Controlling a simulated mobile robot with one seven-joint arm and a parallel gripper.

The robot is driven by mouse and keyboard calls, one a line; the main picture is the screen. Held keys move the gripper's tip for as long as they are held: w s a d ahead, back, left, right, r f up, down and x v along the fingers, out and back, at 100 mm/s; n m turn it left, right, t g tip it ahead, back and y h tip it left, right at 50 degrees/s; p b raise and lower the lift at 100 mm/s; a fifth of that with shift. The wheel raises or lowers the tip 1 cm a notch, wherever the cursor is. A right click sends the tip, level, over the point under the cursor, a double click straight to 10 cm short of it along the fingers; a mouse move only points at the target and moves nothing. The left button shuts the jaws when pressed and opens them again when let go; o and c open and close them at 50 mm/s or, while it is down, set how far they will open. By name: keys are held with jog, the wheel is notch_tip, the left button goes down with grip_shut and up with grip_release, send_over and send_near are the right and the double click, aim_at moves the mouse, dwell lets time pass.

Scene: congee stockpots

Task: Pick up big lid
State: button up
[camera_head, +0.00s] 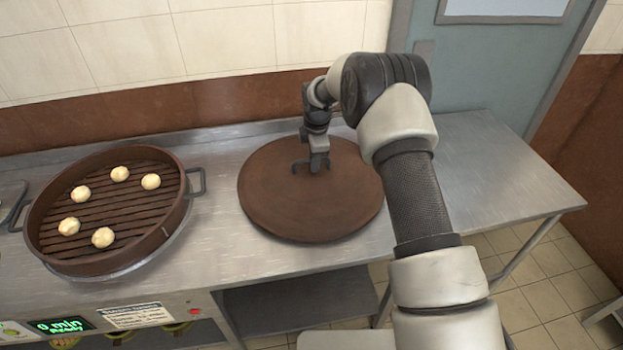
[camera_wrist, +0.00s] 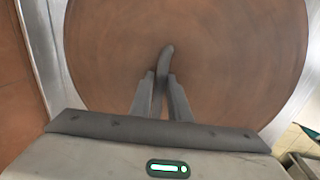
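The big lid (camera_head: 310,213) is a round, flat, brown disc lying on the steel counter right of the steamer. Its grey bar handle (camera_head: 299,166) stands near its middle, and the handle (camera_wrist: 166,62) also shows in the wrist view, seen almost end-on. My gripper (camera_head: 318,166) reaches down over the lid at the handle. In the wrist view, the two fingers of my gripper (camera_wrist: 161,80) are close together on either side of the handle and appear shut on it. Part of the handle is hidden behind the fingers. The lid looks flat on the counter.
A round brown steamer (camera_head: 165,243) with several pale buns (camera_head: 103,237) stands open at the left. The counter (camera_head: 480,170) is clear to the right of the lid. A tiled wall (camera_head: 220,40) rises close behind. A lit display (camera_head: 60,326) is on the counter's front.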

grip_shut()
dwell(1.4)
jog(key=shift+w+r, duration=0.1)
jog(key=shift+r, duration=0.05)
